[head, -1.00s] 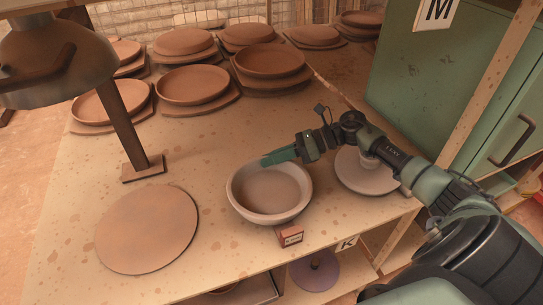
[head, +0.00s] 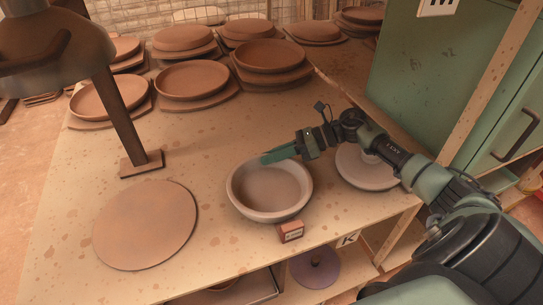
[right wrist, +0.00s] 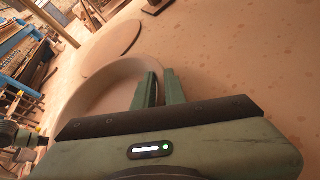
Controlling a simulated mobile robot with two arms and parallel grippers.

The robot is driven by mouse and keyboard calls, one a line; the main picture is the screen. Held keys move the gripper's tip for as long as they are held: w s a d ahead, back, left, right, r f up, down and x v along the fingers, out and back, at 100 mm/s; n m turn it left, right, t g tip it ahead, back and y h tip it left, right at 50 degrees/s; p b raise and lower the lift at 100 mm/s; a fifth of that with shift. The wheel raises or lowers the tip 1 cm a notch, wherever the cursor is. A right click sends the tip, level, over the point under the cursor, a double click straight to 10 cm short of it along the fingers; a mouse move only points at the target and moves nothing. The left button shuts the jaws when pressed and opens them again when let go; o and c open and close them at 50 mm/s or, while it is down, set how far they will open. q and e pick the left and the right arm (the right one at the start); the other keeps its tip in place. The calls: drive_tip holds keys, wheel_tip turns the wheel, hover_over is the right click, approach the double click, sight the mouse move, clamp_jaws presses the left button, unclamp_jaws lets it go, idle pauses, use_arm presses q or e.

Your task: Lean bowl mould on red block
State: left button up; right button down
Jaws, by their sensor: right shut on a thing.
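The bowl mould (head: 268,212), a wide pale grey-brown bowl, is at the front middle of the table, open side up. Whether it is slightly tilted or flat, I cannot tell. The small red block (head: 291,233) stands at the table's front edge, just in front of the bowl's lower right rim. Whether they touch is unclear. My right gripper (head: 266,159) is shut on the bowl's far rim. In the right wrist view, its two fingers (right wrist: 162,88) are close together at the bowl wall (right wrist: 100,85). My left gripper is not in view.
A flat round board (head: 145,225) lies left of the bowl. A lamp post with a square foot (head: 141,163) stands behind it. A grey round piece (head: 362,172) sits right of the bowl, under my right arm. Several clay plates on boards (head: 192,82) fill the back.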

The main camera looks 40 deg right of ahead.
drive_tip(key=shift+s+f+b, duration=0.1)
drive_tip(key=shift+f+b, duration=0.2)
drive_tip(key=shift+b, duration=0.1)
idle(0.6)
drive_tip(key=c, duration=1.4)
unclamp_jaws()
drive_tip(key=shift+f, duration=0.1)
drive_tip(key=b+v, duration=0.1)
drive_tip(key=v, duration=0.5)
drive_tip(key=shift+s+d+b, duration=0.1)
drive_tip(key=shift+d+b, duration=0.25)
drive_tip(key=shift+b, duration=0.05)
drive_tip(key=shift+s+d+r, duration=0.25)
drive_tip(key=shift+d+r, duration=0.15)
drive_tip(key=shift+r, duration=0.05)
